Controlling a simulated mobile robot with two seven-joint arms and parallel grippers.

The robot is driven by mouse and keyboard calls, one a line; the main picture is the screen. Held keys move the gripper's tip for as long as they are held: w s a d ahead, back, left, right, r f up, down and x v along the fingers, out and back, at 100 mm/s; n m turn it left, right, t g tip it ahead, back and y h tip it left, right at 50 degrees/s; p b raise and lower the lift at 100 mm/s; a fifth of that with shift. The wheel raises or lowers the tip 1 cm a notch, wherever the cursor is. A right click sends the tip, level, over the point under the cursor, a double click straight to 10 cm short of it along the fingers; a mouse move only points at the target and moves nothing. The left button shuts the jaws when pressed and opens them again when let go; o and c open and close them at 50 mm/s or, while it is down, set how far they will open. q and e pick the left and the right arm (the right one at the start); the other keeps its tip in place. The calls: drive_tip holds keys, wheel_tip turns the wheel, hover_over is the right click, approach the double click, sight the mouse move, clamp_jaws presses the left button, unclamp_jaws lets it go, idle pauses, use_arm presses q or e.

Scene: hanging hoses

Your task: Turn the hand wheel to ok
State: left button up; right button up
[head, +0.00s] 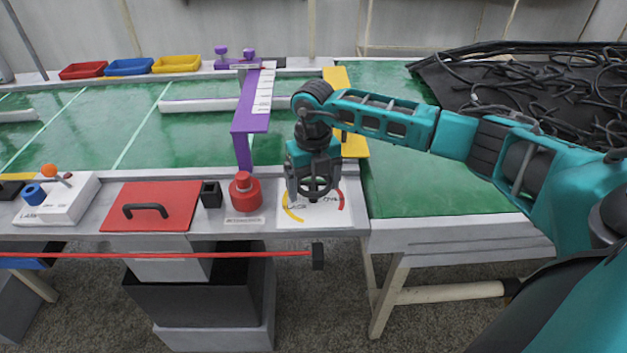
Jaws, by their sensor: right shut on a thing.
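The hand wheel (315,188) is a small dark wheel on a white dial plate (310,216) at the right end of the front ledge. The plate carries a yellow arc on its left and a red arc on its right, with small lettering I cannot read clearly. My right gripper (314,186) points straight down over the plate and is shut on the wheel. The gripper hides much of the wheel and the upper part of the plate, so I cannot tell the wheel's setting. My left gripper is not in view.
Left of the dial are a red button (244,192), a small black block (210,194) and a red lid with a handle (150,206). A purple bridge (251,118) stands close behind. A red bar (150,255) runs along the front. Black hoses (545,95) lie at the right.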

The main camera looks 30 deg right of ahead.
sight(314, 180)
idle(0.4)
drive_tip(key=o, duration=0.8)
drive_tip(key=shift+r, duration=0.15)
wheel_tip(314, 180, up, 13)
drive_tip(key=shift+f+p, duration=0.15)
drive_tip(key=shift+p, duration=0.45)
